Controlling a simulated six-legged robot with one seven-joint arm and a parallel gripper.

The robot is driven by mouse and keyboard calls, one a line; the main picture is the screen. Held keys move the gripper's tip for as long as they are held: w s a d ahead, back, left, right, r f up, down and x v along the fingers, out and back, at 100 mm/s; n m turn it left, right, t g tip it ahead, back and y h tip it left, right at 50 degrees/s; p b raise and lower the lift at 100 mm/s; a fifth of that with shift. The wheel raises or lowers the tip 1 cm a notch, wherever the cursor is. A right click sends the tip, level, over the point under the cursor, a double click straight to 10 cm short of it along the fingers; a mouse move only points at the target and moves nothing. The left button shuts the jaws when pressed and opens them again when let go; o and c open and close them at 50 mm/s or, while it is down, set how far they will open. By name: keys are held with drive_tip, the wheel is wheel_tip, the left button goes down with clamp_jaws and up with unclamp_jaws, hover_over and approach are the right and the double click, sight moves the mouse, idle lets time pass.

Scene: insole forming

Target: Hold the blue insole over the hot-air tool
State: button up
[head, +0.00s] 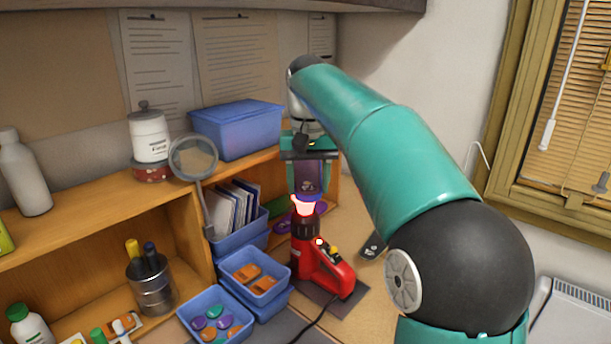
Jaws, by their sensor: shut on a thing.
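My gripper (309,168) points down in the middle of the head view. It is shut on the blue insole (319,207), which hangs down between the fingers and is partly hidden by them. The red hot-air tool (323,268) stands below with its nozzle up.
A wooden shelf (85,240) with blue bins (250,272), a pen tin (152,288) and a round magnifier (193,157) fills the left. A blue lidded box (237,128) sits on top. A dark insole-like piece (373,247) lies right of the tool. A cord runs forward.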

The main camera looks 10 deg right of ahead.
drive_tip(key=shift+r, duration=0.1)
drive_tip(key=s+d+r, duration=0.3)
drive_tip(key=s+r, duration=0.1)
drive_tip(key=r, duration=0.5)
drive_tip(key=shift+s, duration=0.1)
